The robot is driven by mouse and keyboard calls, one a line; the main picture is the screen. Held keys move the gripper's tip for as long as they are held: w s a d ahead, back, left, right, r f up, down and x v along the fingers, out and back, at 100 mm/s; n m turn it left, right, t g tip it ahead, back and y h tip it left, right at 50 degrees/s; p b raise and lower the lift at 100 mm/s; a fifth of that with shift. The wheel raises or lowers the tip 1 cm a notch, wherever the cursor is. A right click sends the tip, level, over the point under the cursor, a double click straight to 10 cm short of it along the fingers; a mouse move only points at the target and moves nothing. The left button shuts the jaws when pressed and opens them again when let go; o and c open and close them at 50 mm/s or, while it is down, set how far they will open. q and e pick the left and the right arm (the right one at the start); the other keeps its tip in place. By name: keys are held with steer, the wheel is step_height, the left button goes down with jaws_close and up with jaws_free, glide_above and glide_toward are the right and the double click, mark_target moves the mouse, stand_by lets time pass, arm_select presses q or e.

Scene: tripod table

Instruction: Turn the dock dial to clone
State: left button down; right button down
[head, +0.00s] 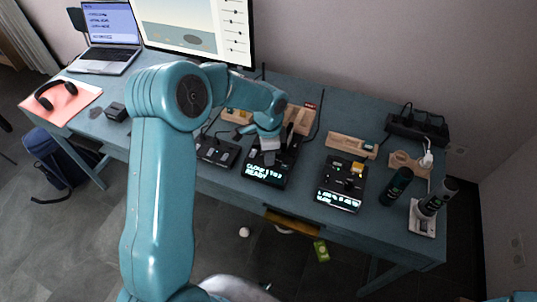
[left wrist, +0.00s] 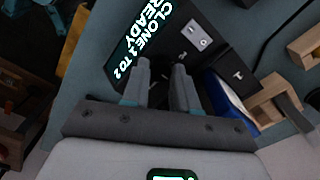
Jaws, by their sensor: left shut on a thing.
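The black dock (head: 265,172) stands on the blue-grey table, with a lit screen that reads "CLONE 1 TO 2 READY" in both views. It also shows in the left wrist view (left wrist: 182,45), with a small silver switch plate beside the screen. My left gripper (head: 268,146) is over the dock's body, behind the screen. Its fingers (left wrist: 164,74) point down at the dock, and the left gripper is shut on the dial. The dial itself is hidden by the fingers, so its pointer cannot be read. My right gripper is in neither view.
A second black device (head: 341,183) with a lit screen stands to the right, and a black box with buttons (head: 216,152) to the left. Wooden holders (head: 352,146) stand behind. Dark bottles (head: 396,186) stand far right. A monitor (head: 195,25) stands at the back.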

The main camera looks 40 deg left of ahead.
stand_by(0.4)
arm_select(q)
steer(key=c, duration=1.1)
jaws_free()
steer(key=shift+c, duration=0.2)
step_height(320, 180, up, 16)
steer(key=shift+r, duration=0.15)
